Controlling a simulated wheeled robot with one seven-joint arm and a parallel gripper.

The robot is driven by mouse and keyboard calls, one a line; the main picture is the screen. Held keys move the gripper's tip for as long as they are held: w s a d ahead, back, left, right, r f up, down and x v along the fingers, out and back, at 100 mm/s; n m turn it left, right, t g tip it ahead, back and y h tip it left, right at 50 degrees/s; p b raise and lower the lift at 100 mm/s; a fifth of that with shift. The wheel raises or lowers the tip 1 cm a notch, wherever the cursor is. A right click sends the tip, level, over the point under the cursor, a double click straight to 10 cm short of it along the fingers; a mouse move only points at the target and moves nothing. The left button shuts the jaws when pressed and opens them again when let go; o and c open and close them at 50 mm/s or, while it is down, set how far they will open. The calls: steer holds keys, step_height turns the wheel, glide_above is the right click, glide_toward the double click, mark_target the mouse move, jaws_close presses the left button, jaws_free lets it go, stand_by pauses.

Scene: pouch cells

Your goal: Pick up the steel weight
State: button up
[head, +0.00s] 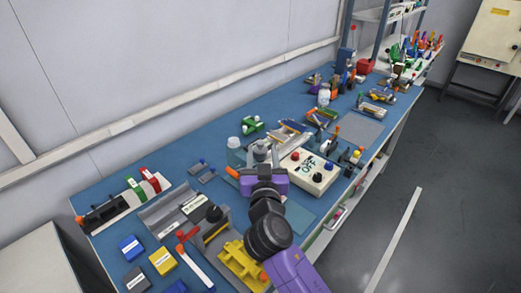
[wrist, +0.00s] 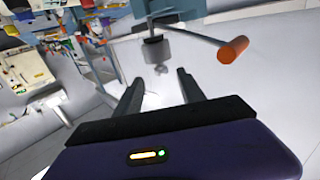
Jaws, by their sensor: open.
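A grey metal cylinder with a small knob, which looks like the steel weight (wrist: 157,49), is in the upper middle of the wrist view. It is by a thin rod with an orange end (wrist: 232,49). My gripper (wrist: 160,76) is open, its two dark fingers pointing toward the weight, with nothing clearly between them. The weight appears just beyond the fingertips; the exact gap cannot be told. In the head view my gripper (head: 264,158) is over the middle of the blue bench, and its fingers and purple body partly hide what is there.
A white control box (head: 308,171) with red and black knobs stands close right of my gripper. A grey tray (head: 165,215), a yellow holder (head: 240,264) and coloured blocks crowd the near bench. A grey mat (head: 361,131) farther along is clear.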

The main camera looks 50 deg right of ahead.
mark_target(260, 142)
steer(key=p+x, duration=0.1)
steer(key=x, duration=0.4)
steer(key=shift+w+a+r+p, duration=0.1)
steer(key=shift+w+p, duration=0.05)
steer(key=shift+p, duration=0.25)
steer(key=shift+c, duration=0.2)
jaws_close()
stand_by(0.8)
